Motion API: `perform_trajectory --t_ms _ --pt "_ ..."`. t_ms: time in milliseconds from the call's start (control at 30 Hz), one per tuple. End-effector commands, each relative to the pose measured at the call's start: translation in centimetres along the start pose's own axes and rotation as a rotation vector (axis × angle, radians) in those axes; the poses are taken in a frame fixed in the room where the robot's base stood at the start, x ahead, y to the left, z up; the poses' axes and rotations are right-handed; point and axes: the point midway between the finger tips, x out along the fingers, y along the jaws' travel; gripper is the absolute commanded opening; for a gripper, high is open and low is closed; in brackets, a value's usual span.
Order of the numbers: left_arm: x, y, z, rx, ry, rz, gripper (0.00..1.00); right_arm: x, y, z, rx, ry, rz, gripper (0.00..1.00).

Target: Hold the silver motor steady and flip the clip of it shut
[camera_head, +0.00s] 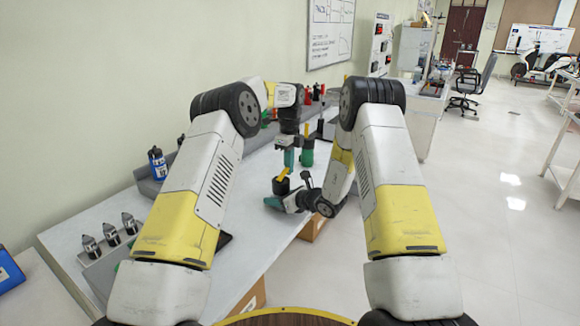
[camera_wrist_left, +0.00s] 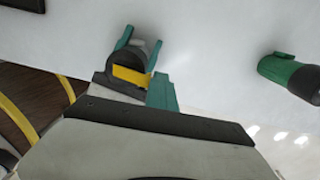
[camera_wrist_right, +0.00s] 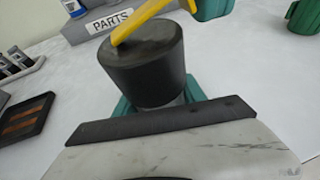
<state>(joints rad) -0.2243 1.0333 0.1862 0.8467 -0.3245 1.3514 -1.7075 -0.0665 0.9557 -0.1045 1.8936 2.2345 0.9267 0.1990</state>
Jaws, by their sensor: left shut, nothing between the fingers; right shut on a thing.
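The motor (camera_head: 282,187) has a black, cup-like end and a raised yellow clip (camera_head: 284,173) tilted up from it. My right gripper (camera_head: 284,200) is shut around its lower body, just above the table. A little silver shows between the teal fingers in the right wrist view, where the black end (camera_wrist_right: 145,65) and clip (camera_wrist_right: 138,20) are close up. My left gripper (camera_head: 290,158) points down, shut and empty, above and beside the clip. In the left wrist view its fingers (camera_wrist_left: 162,92) are next to the clip (camera_wrist_left: 131,76); contact is unclear.
A green-and-black part (camera_head: 307,152) stands right of my left gripper. Three silver-topped parts (camera_head: 111,234) stand in a grey rack at the table's left. A grey PARTS bin (camera_wrist_right: 105,22) and dark tray (camera_wrist_right: 25,117) lie beyond. Bare white table (camera_head: 262,235) lies in front.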

Motion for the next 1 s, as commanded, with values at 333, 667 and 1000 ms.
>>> perform_trajectory --t_ms 333,667,1000 --pt "-0.7 0.3 -0.1 0.0 0.003 0.013 0.0 0.0 -0.3 0.0 0.004 0.0 -0.007 0.0" --pt "-7.8 0.0 -0.1 0.0 0.001 0.002 0.0 0.0 -0.2 0.0 0.002 0.0 -0.005 0.0" --pt "-11.5 -0.1 -0.1 0.0 0.0 0.002 0.0 0.0 -0.1 0.0 0.002 0.0 -0.003 0.0"
